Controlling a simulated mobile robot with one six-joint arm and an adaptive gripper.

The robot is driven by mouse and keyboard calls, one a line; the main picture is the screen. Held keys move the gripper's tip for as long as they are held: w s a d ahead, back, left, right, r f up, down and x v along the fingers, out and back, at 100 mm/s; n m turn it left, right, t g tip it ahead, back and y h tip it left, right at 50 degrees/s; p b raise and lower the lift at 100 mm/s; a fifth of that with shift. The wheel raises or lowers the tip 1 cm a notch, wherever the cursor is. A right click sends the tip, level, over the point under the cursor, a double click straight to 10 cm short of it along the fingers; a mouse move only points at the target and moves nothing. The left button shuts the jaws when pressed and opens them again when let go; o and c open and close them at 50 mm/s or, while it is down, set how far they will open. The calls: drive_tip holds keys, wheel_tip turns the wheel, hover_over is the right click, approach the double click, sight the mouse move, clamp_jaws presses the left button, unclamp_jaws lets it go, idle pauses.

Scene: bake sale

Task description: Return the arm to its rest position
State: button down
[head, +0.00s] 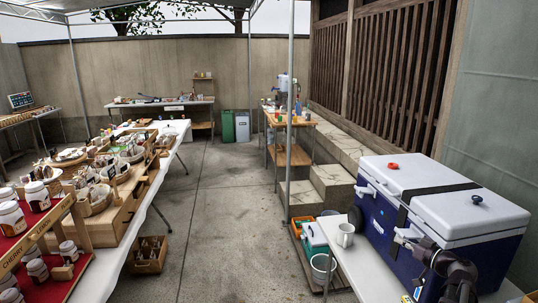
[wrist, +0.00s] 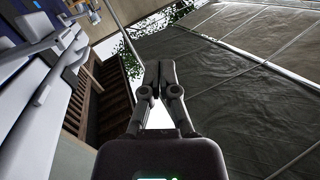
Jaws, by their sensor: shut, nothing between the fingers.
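My gripper (wrist: 160,67) points up in the wrist view, with its two dark fingers together and nothing between them. Behind the fingers are the canopy cloth, a pole and tree leaves, so the gripper faces upward. In the head view, part of my dark arm (head: 455,270) shows at the lower right, in front of the blue cooler (head: 490,245) with white lids. I cannot make out the fingertips clearly there, nor tell how far the arm is from the cooler.
A white mug (head: 345,235) stands on the light table (head: 370,270) beside the cooler. A white bucket (head: 322,268) is below, left of that table. A display table (head: 125,245) with baked goods and jars is at left. The concrete floor (head: 215,220) between is largely clear.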

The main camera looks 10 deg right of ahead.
drive_tip(key=w+a+f+n+g+y+p, duration=0.15)
drive_tip(key=a+f+g, duration=0.25)
drive_tip(key=a, duration=0.8)
drive_tip(key=w+a+f+m+g+p, duration=0.1)
drive_tip(key=w+a+f+g, duration=0.3)
drive_tip(key=a, duration=0.7)
drive_tip(key=s+a+f+g+h+p, duration=0.1)
drive_tip(key=s+a+g+h+p, duration=0.1)
drive_tip(key=a, duration=0.7)
drive_tip(key=s+a+f+g+h+p, duration=0.1)
drive_tip(key=s+a+g+h, duration=0.3)
drive_tip(key=a, duration=0.5)
drive_tip(key=shift+s+f+g+h+p, duration=0.35)
drive_tip(key=shift+s+g, duration=0.75)
drive_tip(key=shift+s, duration=0.6)
